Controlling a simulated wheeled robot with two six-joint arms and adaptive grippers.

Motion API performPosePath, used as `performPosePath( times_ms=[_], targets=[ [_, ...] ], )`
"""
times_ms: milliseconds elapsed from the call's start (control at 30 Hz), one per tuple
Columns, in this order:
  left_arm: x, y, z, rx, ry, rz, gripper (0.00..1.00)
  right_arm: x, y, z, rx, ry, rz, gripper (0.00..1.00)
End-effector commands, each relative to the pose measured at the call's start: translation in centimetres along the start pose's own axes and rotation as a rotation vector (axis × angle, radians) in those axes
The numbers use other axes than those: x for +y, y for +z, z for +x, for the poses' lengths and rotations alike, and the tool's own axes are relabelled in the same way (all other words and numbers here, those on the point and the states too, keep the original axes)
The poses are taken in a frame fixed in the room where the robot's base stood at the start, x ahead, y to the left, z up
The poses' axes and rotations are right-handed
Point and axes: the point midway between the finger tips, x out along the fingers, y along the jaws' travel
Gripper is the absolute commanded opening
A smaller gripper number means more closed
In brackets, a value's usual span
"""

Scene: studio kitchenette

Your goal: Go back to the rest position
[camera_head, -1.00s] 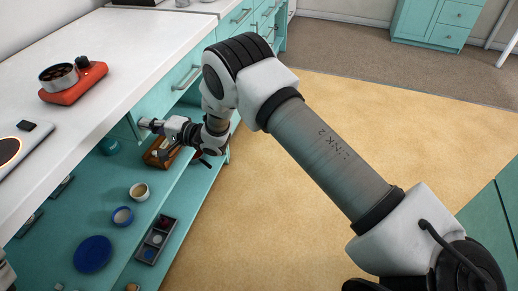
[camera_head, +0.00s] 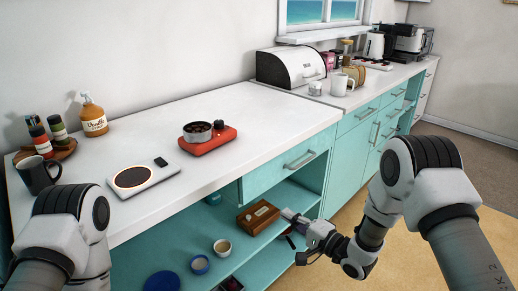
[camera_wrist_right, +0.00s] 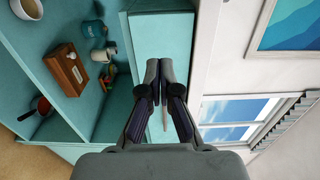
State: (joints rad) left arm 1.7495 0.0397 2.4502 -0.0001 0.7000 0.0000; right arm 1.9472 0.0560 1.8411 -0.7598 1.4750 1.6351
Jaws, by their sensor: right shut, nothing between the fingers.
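My right gripper (camera_head: 290,214) is at the front of the open shelf below the counter, beside a wooden box (camera_head: 258,216) in the picture. In the right wrist view the two fingers (camera_wrist_right: 160,68) are together with nothing between them. The wooden box also shows in that view (camera_wrist_right: 66,70), to the left of the fingers and apart from them. My left arm shows at the lower left of the head view; its gripper is out of view.
The white counter (camera_head: 130,212) bears a red burner (camera_head: 209,143) with a pot, a flat white device (camera_head: 143,178) and a dark mug (camera_head: 38,174). The shelf holds bowls (camera_head: 222,247) and a blue plate (camera_head: 162,281). Open floor (camera_head: 345,215) lies to the right.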

Motion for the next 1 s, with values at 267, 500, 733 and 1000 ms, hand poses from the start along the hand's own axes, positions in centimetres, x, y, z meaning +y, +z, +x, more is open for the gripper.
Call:
performPosePath(
  times_ms=[267, 500, 733, 1000],
  targets=[
    [0.1, -0.1, -7.0, 0.001, 0.0, 0.0, 0.84, 8.8, 5.1, -11.4, 0.159, 0.525, 0.042, 0.0],
    [0.1, 0.0, -8.3, 0.001, 0.0, 0.0, 0.84, 15.2, 12.7, -30.7, -0.145, 1.305, -0.35, 0.0],
    [0.1, 0.0, -8.0, 0.0, 0.0, 0.0, 0.84, 15.2, 15.6, -37.1, -0.61, 1.48, -0.611, 0.0],
    [0.1, 0.0, -8.0, 0.001, 0.0, 0.0, 0.84, 15.2, 15.6, -37.0, -0.645, 1.465, -0.65, 0.0]
  ],
)
